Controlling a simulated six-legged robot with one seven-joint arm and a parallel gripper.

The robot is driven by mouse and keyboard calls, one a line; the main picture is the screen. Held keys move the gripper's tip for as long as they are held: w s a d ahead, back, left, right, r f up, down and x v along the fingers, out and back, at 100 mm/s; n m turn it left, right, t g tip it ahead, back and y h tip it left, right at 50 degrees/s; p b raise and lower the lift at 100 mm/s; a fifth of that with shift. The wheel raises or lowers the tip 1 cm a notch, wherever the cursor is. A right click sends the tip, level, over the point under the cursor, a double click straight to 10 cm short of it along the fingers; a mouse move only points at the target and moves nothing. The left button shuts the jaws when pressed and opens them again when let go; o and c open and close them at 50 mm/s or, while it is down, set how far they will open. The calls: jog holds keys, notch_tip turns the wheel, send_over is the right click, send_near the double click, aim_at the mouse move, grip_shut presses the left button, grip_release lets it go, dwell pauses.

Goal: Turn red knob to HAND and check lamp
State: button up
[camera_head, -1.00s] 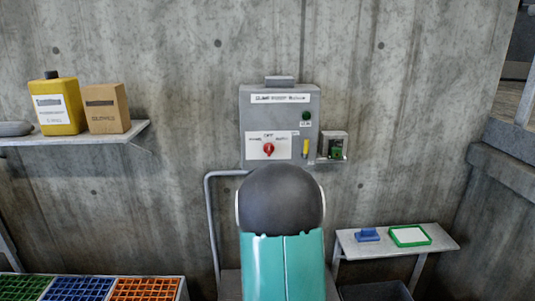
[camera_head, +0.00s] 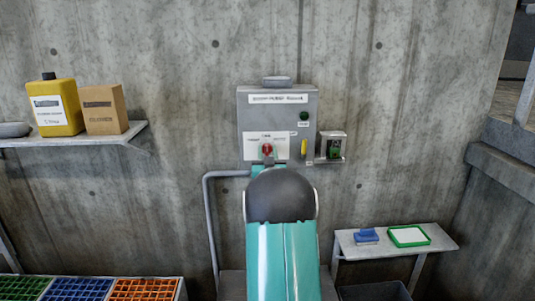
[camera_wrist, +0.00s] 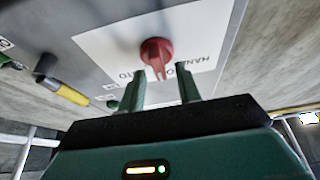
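The red knob (camera_head: 267,149) sits on a white label on the grey control box (camera_head: 243,124). In the wrist view the knob (camera_wrist: 156,52) has its narrow grip pointing down toward the middle mark, with the word HAND to its right. My gripper (camera_wrist: 161,75) is open, its two green fingers apart on either side of the tip of the knob's grip; I cannot tell whether they touch it. In the head view my gripper (camera_head: 267,165) is just below the knob. A small dark green lamp (camera_head: 304,116) is at the box's upper right and does not look clearly lit.
A yellow part (camera_head: 304,147) and a small green device (camera_head: 333,146) are right of the knob. A pipe (camera_head: 207,215) runs below left. A shelf (camera_head: 137,128) holds a yellow jug (camera_head: 55,108) and a carton (camera_head: 102,109). A small table (camera_head: 348,243) stands lower right.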

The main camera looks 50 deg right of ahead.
grip_shut()
jog(key=shift+n+y, duration=0.3)
jog(key=shift+n, duration=0.4)
jog(key=n+t+y, duration=0.1)
jog(key=n, duration=0.2)
jog(key=n+t+y, duration=0.1)
jog(key=n, duration=0.2)
jog(key=shift+w+t+y, duration=0.15)
jog(key=shift+t+y, duration=0.15)
jog(key=shift+y, duration=0.1)
jog(key=shift+a+f+n+t+y, duration=0.15)
jog(key=shift+n+y, duration=0.45)
jog(key=shift+n, duration=0.75)
jog(key=shift+d+r+n+t+y, duration=0.15)
jog(key=shift+n+y, duration=0.45)
jog(key=shift+n, duration=0.75)
jog(key=shift+a+f, duration=0.1)
grip_release()
